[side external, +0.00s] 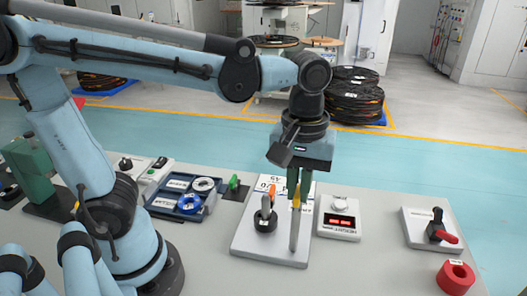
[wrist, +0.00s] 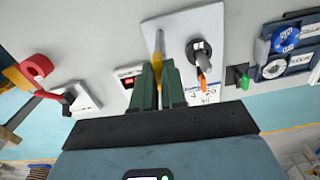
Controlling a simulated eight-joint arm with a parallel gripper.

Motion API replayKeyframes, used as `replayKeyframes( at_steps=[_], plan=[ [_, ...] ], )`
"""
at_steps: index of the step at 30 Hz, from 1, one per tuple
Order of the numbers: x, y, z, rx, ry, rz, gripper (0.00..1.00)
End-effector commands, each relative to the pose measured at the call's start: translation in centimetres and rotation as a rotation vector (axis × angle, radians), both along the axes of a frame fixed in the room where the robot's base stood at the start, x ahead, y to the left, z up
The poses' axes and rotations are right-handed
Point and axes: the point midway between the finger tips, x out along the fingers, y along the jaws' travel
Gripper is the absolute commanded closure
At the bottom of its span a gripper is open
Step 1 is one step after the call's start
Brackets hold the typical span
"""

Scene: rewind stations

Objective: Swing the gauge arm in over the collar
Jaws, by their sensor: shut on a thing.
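The gauge arm (side external: 294,228) is a slim grey bar with a yellow part, standing over a white base plate (side external: 248,243). My gripper (side external: 298,197) is shut on its yellow part, coming down from above. In the wrist view the gauge arm (wrist: 159,48) shows between the two green fingers of my gripper (wrist: 159,80). The dark round collar (side external: 265,222) sits on the same plate, left of the gauge arm, with an orange pointed piece at it. In the wrist view the collar (wrist: 198,48) is right of the gauge arm, apart from it.
A box with a red display (side external: 340,222) stands right of the plate. Farther right are a red-handled lever unit (side external: 436,230) and a red ring (side external: 456,277). A blue tray with reels (side external: 186,196) and a green knob (side external: 233,182) stand left.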

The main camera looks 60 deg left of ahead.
Motion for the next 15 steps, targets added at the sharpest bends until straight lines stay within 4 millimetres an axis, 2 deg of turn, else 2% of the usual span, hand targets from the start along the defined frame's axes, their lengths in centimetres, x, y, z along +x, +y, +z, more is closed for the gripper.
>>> replayKeyframes(
  at_steps=[15],
  plan=[
    [0.05, -0.05, 0.04, 0.000, 0.001, 0.492, 1.00]
  ],
)
